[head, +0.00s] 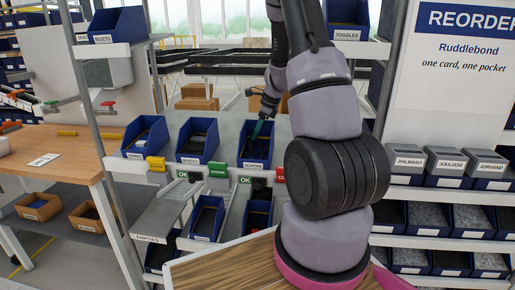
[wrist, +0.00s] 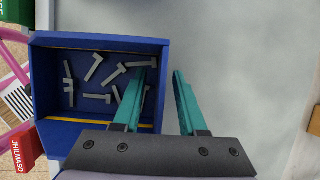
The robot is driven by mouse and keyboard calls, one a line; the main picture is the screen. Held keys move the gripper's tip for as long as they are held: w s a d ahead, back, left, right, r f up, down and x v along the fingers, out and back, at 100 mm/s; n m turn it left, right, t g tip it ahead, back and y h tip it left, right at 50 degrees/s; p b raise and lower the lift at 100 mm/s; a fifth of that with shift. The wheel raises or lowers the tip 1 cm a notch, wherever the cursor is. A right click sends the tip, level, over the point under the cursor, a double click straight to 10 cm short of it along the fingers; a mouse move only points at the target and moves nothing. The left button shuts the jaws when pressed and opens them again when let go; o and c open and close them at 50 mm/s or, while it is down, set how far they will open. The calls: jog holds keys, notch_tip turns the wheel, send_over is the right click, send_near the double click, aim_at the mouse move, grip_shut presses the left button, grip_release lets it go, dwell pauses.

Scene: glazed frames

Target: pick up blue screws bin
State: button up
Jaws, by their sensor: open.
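A blue bin (head: 257,152) stands at the right end of a row of three on the grey sloped shelf; its front label is too small to read surely. In the wrist view the blue bin (wrist: 95,43) holds several grey screw-like pieces (wrist: 110,80). My gripper (head: 257,128) is at this bin, seen from the side in the head view. In the wrist view its teal fingers (wrist: 165,72) are open and empty. The left finger overlaps the bin's inside and the right finger is outside, with the bin's right wall between them. I cannot tell whether either finger touches it.
Two similar blue bins (head: 197,140) (head: 146,136) stand to the left. Green and red tags (head: 219,169) line the shelf's front edge, with more bins (head: 207,218) below. A wooden table (head: 65,150) is at left. Grey shelf surface (wrist: 240,60) right of the bin is clear.

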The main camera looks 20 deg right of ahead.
jog(key=shift+f, duration=0.1)
grip_shut()
dwell(1.5)
